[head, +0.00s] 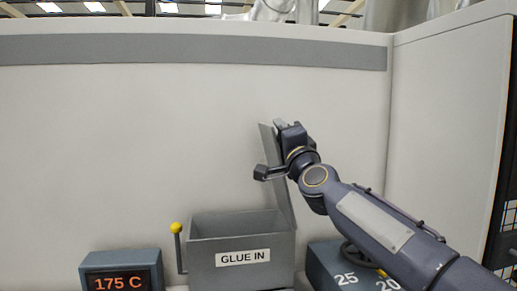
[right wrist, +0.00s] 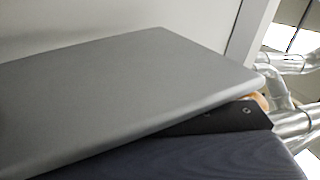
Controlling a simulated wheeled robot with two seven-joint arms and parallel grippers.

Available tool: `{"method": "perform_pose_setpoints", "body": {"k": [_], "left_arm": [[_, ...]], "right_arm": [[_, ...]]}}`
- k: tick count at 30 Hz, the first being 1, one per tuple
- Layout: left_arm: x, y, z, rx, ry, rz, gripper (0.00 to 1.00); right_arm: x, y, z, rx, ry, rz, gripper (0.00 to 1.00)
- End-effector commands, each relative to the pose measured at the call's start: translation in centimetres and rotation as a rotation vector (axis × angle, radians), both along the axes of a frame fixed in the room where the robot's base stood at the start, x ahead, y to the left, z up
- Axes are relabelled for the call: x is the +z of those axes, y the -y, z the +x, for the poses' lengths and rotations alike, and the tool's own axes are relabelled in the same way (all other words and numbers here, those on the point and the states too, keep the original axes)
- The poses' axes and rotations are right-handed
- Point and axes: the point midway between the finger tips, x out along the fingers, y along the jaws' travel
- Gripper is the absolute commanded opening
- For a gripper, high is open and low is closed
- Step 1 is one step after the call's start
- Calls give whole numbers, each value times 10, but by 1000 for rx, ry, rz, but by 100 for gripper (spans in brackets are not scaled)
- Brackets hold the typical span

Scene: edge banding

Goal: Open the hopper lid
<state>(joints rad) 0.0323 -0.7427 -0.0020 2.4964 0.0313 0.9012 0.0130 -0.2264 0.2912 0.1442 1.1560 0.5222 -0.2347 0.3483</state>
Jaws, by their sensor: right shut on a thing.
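The grey hopper (head: 241,245) with the "GLUE IN" label stands at the bottom centre of the head view. Its lid (head: 269,147) is raised steeply along the hopper's right side, so the top of the hopper is uncovered. My right gripper (head: 280,128) is at the lid's upper end and shut on it; the fingertips are partly hidden. In the right wrist view the lid (right wrist: 125,85) fills much of the picture as a flat grey plate close to the camera. My left gripper is not in view.
A yellow-knobbed lever (head: 177,232) stands at the hopper's left. A display (head: 120,278) reading "175 C" is further left. A dark blue box (head: 325,262) with a handwheel and numbers sits at the right, under my right arm. A pale wall closes the back.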

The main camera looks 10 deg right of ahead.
Motion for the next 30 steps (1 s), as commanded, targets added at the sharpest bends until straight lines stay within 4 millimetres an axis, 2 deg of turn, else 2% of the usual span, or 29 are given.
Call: {"method": "perform_pose_setpoints", "body": {"k": [1,6,12,19,30], "left_arm": [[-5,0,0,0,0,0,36],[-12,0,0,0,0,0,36],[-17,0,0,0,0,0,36],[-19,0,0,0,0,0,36],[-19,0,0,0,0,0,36]], "right_arm": [[-1,11,0,-4,3,40,0],[-1,36,0,-4,3,163,0],[-3,57,0,-3,3,265,0],[-4,68,-1,-2,2,323,0],[-5,71,0,-2,2,337,0]]}}
